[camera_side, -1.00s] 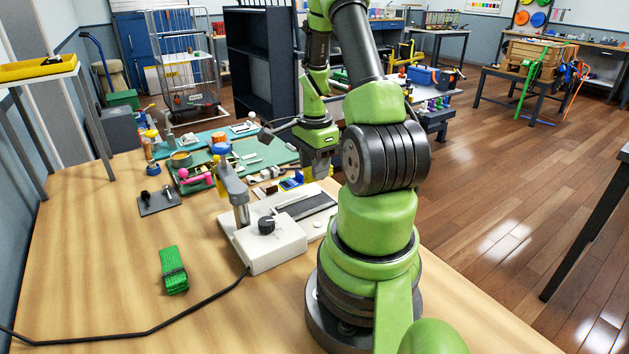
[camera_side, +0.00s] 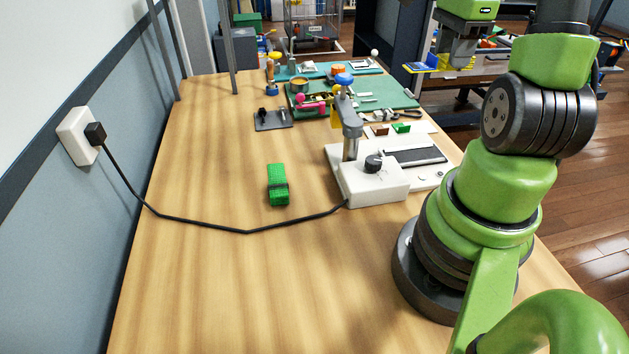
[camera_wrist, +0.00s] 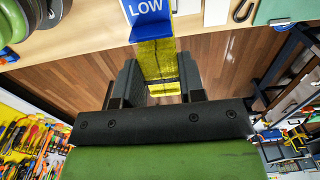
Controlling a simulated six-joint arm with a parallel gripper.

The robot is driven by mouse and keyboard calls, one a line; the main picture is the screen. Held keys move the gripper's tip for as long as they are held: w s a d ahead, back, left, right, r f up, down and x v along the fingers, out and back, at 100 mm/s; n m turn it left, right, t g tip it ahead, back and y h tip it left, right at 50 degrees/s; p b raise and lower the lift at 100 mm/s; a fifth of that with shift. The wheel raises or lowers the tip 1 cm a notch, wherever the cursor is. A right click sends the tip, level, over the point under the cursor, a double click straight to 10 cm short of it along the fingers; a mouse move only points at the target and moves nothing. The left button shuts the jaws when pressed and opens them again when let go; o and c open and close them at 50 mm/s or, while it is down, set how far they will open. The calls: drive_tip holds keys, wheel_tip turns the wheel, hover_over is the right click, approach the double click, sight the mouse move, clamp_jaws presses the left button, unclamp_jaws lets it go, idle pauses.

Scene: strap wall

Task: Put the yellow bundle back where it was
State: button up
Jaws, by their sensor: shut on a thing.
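My gripper (camera_wrist: 157,64) is shut on the yellow bundle (camera_wrist: 157,52), which lies between the two dark fingers in the wrist view. A blue piece marked LOW (camera_wrist: 147,10) shows at the bundle's far end. In the side view my gripper (camera_side: 460,60) is at the upper right, off the far right side of the wooden table. The blue piece (camera_side: 418,67) sticks out to its left, and only a little yellow shows there. A green strap bundle (camera_side: 278,185) with a dark band lies on the table, well away from my gripper.
A white device (camera_side: 372,187) with a black knob and grey post stands at the table's right, its black cable running to a wall socket (camera_side: 78,135). Brown and green pieces (camera_side: 402,128) lie behind it. Tools crowd the green mat (camera_side: 392,98). The front table (camera_side: 230,290) is clear.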

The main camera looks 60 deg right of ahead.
drive_tip(key=shift+r, duration=0.8)
drive_tip(key=shift+w+a+r, duration=0.1)
drive_tip(key=shift+w, duration=0.1)
drive_tip(key=shift+w+a+n, duration=0.25)
drive_tip(key=shift+w+n, duration=0.4)
drive_tip(key=shift+n, duration=0.15)
drive_tip(key=w+a+n, duration=0.7)
drive_tip(key=w+n, duration=0.4)
drive_tip(key=n, duration=1)
hover_over(307, 176)
wheel_tip(307, 176, down, 23)
drive_tip(key=shift+r, duration=0.1)
drive_tip(key=o, duration=0.9)
